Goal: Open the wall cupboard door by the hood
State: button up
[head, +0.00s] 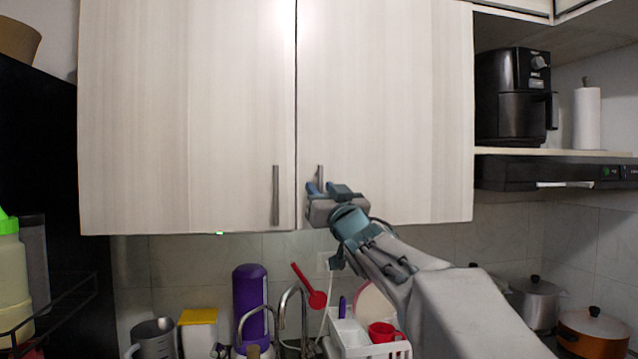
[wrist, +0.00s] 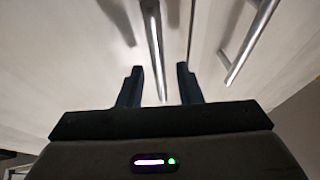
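The wall cupboard door by the hood (head: 400,110) is the right one of two pale wood-grain doors, and it is shut. Its short vertical metal handle (head: 320,174) is at its lower left corner, partly hidden by my gripper (head: 321,188). In the wrist view, my gripper (wrist: 159,84) is open, with two dark fingers apart. The handle bar (wrist: 154,40) runs between and beyond the fingers, with a gap visible on either side. I cannot tell how deep it sits between them. The dark hood (head: 535,172) is right of the door.
The left door (head: 190,110) is shut too; its handle (head: 275,195) is close beside my gripper and shows in the wrist view (wrist: 248,42). An air fryer (head: 512,100) and paper roll (head: 587,118) stand on the shelf at right. A dish rack (head: 365,340) and purple bottle (head: 250,300) are below.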

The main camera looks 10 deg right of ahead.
jog(key=shift+w+a+r, duration=0.15)
jog(key=shift+w+r, duration=0.15)
jog(key=shift+w, duration=0.35)
grip_shut()
